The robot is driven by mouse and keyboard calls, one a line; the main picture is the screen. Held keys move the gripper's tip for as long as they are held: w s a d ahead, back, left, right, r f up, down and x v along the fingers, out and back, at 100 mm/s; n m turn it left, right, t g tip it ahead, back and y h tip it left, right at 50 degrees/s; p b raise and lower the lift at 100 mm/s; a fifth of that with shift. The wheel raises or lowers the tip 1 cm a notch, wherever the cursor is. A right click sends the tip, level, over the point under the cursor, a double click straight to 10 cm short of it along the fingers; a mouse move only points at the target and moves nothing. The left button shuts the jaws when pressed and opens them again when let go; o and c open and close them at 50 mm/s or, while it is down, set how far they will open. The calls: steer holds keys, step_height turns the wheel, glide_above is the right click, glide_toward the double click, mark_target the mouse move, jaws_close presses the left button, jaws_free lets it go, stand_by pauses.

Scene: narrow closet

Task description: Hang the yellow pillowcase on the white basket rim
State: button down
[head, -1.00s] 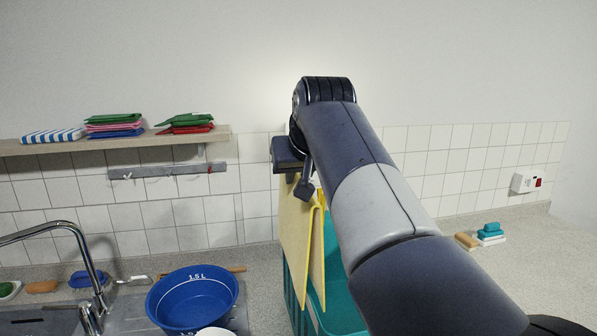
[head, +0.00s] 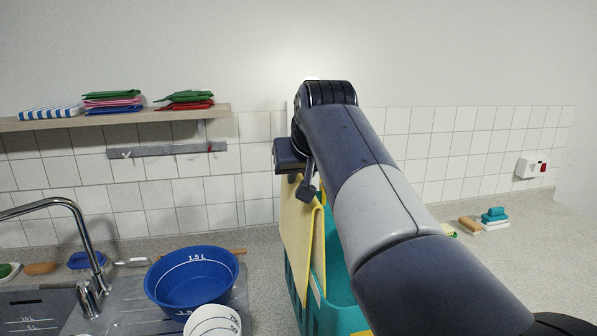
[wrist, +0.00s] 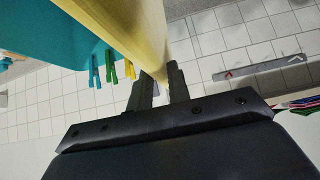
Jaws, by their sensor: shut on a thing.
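The yellow pillowcase (head: 298,232) hangs folded from my gripper (head: 306,184) in the head view. Its lower part is in front of and beside a teal basket (head: 340,283), which my arm partly hides. I cannot tell whether they touch. In the wrist view, my gripper (wrist: 160,82) is shut on the pillowcase (wrist: 140,28), which runs up from between the two fingers. No white basket rim is clear. A white round vessel with markings (head: 213,320) is cut off at the bottom of the head view.
A blue tub (head: 190,278) stands by the sink and tap (head: 85,240) at left. A shelf (head: 190,113) with folded cloths is on the wall. Pegs (wrist: 112,68) hang beside a teal surface in the wrist view. Sponges (head: 493,216) lie on the right counter.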

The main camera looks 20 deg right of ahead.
steer(key=shift+f+b, duration=4.8)
steer(key=shift+f, duration=1.8)
steer(key=c, duration=1.3)
jaws_free()
steer(key=shift+o, duration=0.2)
steer(key=p+v, duration=0.1)
steer(key=v, duration=0.9)
steer(key=shift+s+r, duration=0.25)
steer(key=shift+s, duration=0.05)
